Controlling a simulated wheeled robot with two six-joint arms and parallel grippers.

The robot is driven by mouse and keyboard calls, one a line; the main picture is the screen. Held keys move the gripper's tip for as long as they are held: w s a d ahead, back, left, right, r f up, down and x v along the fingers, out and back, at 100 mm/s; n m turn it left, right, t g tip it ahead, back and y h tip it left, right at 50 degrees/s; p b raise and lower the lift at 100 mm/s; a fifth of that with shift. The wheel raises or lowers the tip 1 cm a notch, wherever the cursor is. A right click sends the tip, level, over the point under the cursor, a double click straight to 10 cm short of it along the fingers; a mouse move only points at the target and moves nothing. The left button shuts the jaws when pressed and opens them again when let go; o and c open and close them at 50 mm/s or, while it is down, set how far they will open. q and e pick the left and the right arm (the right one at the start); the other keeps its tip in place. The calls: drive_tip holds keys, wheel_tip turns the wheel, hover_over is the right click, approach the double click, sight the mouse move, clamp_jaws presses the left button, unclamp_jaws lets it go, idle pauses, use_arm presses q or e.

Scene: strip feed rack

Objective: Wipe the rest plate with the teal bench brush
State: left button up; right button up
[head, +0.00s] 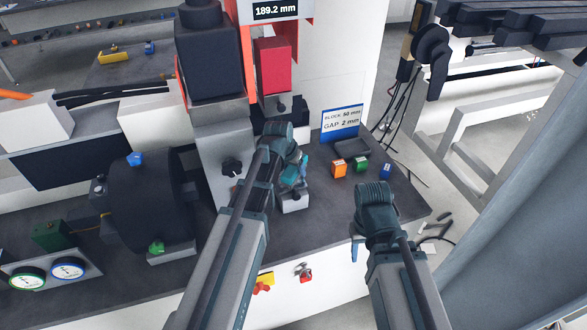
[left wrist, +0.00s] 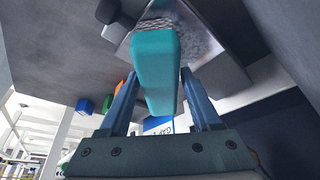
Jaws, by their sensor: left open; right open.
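The teal bench brush (left wrist: 156,70) has a blocky teal handle and a short grey bristle end. In the left wrist view its handle lies between the spread fingers of my left gripper (left wrist: 160,84), with a gap visible on each side. The bristle end is over or against a shiny grey metal plate (left wrist: 207,48), seemingly the rest plate; contact is unclear. In the head view the brush (head: 291,174) is partly hidden by my left gripper (head: 294,180), above a small pale metal block (head: 294,204). My right gripper (head: 358,240) is open and empty at the bench's front edge.
Orange (head: 339,168), green (head: 360,163) and blue (head: 386,170) blocks stand right of the brush before a blue-and-white sign (head: 342,122). A grey column with a black knob (head: 232,166) stands left. The dark bench (head: 325,215) is clear between my grippers.

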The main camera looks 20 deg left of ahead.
use_arm(q)
drive_tip(key=shift+r+p, duration=0.35)
drive_tip(key=shift+c, duration=0.2)
clamp_jaws()
idle(0.4)
drive_tip(key=shift+s+a+f, duration=0.1)
drive_tip(key=shift+s+a, duration=0.55)
drive_tip(key=shift+a, duration=0.25)
drive_tip(key=shift+s+a, duration=0.65)
drive_tip(key=shift+a, duration=0.25)
drive_tip(key=shift+w+d, duration=0.1)
drive_tip(key=shift+d, duration=0.05)
